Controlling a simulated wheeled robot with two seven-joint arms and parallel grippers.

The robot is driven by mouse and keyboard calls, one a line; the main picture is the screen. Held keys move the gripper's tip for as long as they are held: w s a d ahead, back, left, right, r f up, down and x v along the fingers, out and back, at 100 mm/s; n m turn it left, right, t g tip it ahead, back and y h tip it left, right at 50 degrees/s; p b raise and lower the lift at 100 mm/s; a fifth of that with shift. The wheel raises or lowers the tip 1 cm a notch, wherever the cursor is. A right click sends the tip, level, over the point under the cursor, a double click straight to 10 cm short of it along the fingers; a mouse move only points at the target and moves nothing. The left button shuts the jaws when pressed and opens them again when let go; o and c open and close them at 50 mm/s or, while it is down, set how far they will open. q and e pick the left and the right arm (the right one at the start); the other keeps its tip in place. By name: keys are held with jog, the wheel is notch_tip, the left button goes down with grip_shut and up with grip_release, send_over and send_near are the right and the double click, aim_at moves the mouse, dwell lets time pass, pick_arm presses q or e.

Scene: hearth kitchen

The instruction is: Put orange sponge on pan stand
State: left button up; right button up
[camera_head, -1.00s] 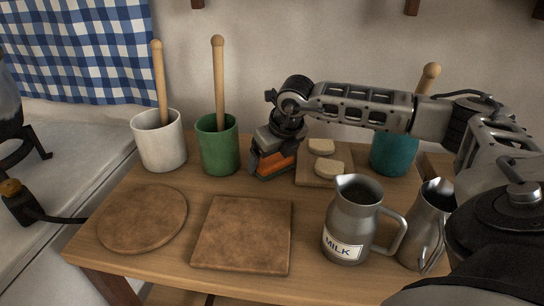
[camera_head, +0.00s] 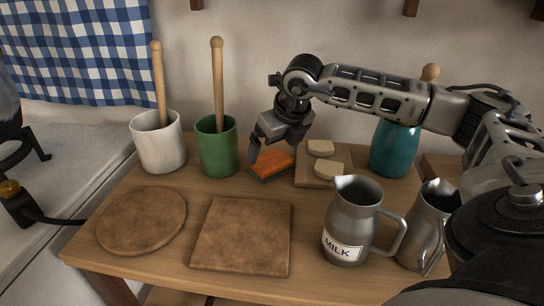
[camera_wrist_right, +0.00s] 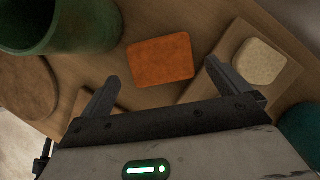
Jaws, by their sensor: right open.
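The orange sponge (camera_head: 272,162), with a dark underside, lies flat on the wooden table between the green pot and a small board. It also shows in the right wrist view (camera_wrist_right: 160,60). My right gripper (camera_head: 278,146) is open and empty just above the sponge, its fingers apart on either side of it in the wrist view. A square brown board (camera_head: 242,235) and a round brown board (camera_head: 142,221) lie bare at the table's front; I cannot tell which is the pan stand. My left gripper is not in view.
A green pot (camera_head: 217,150) and a white pot (camera_head: 158,145) with wooden handles stand left of the sponge. The small board (camera_head: 312,180) with two pale pieces lies to its right. A milk jug (camera_head: 352,220), a second metal jug (camera_head: 428,225) and a teal pot (camera_head: 394,150) stand further right.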

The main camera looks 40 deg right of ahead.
aim_at(271, 159)
jog(key=v, duration=0.7)
jog(key=shift+r, duration=0.15)
jog(key=shift+s, duration=0.1)
jog(key=x, duration=1.2)
jog(key=shift+f, duration=0.25)
jog(key=shift+r, duration=2.05)
